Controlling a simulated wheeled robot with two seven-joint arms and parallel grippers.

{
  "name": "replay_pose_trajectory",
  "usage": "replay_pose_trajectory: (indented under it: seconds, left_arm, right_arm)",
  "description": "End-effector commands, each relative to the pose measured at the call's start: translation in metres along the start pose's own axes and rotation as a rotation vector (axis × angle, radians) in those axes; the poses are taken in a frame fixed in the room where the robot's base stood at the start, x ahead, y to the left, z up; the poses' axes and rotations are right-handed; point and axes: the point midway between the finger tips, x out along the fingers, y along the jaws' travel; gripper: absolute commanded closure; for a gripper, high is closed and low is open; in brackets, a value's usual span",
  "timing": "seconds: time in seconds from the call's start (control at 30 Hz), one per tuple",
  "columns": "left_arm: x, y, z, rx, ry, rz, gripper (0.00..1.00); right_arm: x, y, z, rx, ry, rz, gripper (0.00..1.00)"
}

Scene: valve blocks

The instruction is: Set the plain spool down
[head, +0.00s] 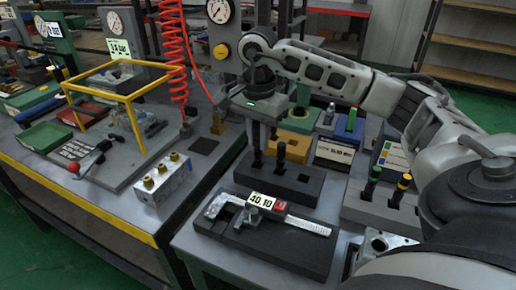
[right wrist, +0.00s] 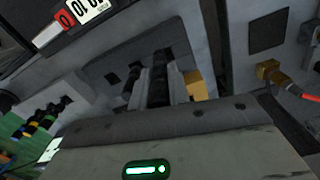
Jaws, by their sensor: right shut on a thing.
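The plain spool (head: 257,157) is a slim, all-black upright rod. My right gripper (head: 264,124) is above it, pointing down, and is shut on it. The spool's lower end is at the left part of a dark grey block with holes (head: 311,190); I cannot tell whether it is in a hole or just above. Another black rod (head: 281,156) stands beside it at the same block. My left gripper is out of view.
A caliper (head: 300,222) with a display lies on a black tray in front of the block. Colour-banded spools (head: 401,186) stand in a grey holder at right. A yellow block (head: 293,144) is behind. A brass-fitted valve block (head: 163,180) and a yellow frame are at left.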

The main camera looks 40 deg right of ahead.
Motion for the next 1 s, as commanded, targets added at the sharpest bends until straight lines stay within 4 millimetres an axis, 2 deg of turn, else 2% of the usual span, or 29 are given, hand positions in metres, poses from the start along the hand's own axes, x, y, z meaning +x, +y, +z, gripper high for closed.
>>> replay_pose_trajectory:
  seconds: [0.17,0.4,0.83,0.87,0.9,0.93,1.0]
  left_arm:
    - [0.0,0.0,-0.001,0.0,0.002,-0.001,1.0]
    - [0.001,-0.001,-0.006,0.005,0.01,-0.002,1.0]
    - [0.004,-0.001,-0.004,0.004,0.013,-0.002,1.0]
    - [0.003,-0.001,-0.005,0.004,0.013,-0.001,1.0]
    - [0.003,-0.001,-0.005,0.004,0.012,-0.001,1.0]
    - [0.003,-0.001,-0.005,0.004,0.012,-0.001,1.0]
    - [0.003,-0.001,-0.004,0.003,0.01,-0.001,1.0]
  right_arm:
    - [0.011,-0.006,-0.007,0.001,-0.001,-0.001,1.0]
    - [0.042,-0.008,-0.01,0.0,0.0,-0.001,1.0]
    - [0.05,-0.008,-0.01,0.0,0.0,-0.003,1.0]
    - [0.049,-0.008,-0.01,0.0,0.0,-0.002,0.77]
    - [0.049,-0.008,-0.01,0.0,0.0,-0.002,0.66]
    - [0.049,-0.008,-0.01,0.0,0.0,-0.002,0.61]
    - [0.049,-0.008,-0.01,0.0,0.0,-0.002,0.61]
